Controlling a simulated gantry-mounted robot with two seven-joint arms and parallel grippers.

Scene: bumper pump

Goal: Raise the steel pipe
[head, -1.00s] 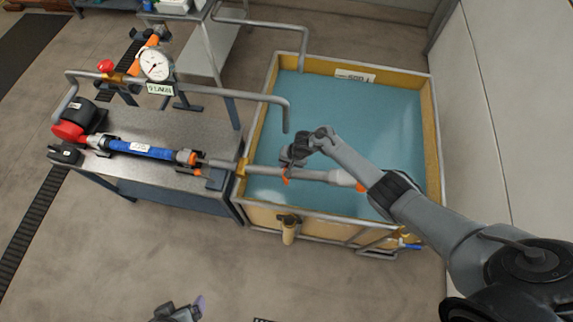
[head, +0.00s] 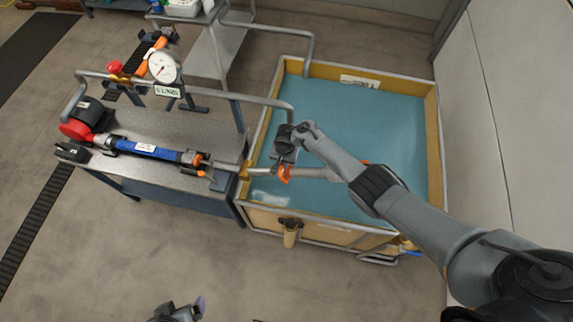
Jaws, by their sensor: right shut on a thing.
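The steel pipe (head: 308,173) is a grey tube reaching from the blue pump body on the bench over the tank rim and above the blue water. It looks roughly level, and its far end is partly hidden by my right forearm. My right gripper (head: 284,172), with orange fingertips, is shut on the pipe just inside the tank's left wall. The blue pump body (head: 148,149) lies on the bench, with a red part at its left end. My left gripper (head: 178,312) is only partly in view at the bottom edge, away from the bench, and its jaws are unclear.
The yellow-walled water tank (head: 435,140) stands beside the grey metal bench (head: 130,172). A pale wall (head: 495,110) closes the right side. Floor in front is clear.

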